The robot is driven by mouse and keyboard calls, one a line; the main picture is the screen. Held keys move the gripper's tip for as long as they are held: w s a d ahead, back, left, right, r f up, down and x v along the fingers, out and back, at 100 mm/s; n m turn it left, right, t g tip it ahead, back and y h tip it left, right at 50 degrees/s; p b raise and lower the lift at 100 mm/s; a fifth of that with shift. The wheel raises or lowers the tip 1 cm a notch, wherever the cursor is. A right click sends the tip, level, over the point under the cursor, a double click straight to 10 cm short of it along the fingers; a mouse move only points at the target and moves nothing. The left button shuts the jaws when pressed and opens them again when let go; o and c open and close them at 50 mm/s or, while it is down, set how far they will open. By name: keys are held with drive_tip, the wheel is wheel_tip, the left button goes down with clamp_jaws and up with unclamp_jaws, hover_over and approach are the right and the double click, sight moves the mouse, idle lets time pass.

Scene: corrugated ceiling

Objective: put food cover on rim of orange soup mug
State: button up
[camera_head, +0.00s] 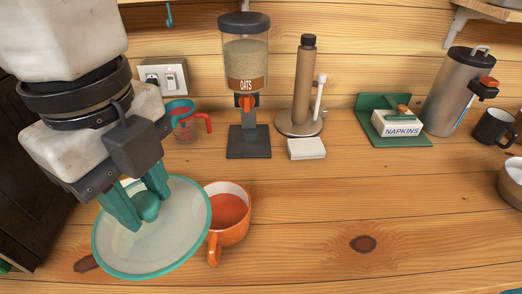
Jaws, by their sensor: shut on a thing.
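The food cover (172,240) is a round, pale, see-through lid with a teal rim and a teal knob. My gripper (143,208) is shut on its knob, at the left of the head view. The cover is tilted towards the camera. The orange soup mug (236,237) stands on the counter just right of the cover, with orange soup inside and its handle towards the camera. The cover's right edge overlaps the mug's left side in the picture. I cannot tell if they touch. Most of the mug's opening shows uncovered.
Behind are a measuring cup (184,125), an oats dispenser (245,75), a paper towel stand (303,95), a small white block (306,149) and a napkin box (397,126). A metal dispenser (452,90) and dark mug (493,127) stand right. The front right wooden counter (400,215) is clear.

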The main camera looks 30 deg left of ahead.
drive_tip(key=w+a+f, duration=0.1)
drive_tip(key=w+f, duration=1.1)
drive_tip(key=shift+w+a+f, duration=0.25)
drive_tip(key=shift+w, duration=0.1)
drive_tip(key=shift+f, duration=0.35)
drive_tip(key=o, duration=1)
drive_tip(key=shift+o, duration=0.2)
drive_tip(key=shift+r, duration=0.15)
wheel_tip(320, 180, up, 12)
drive_tip(key=p, duration=1)
drive_tip(key=shift+r, duration=0.25)
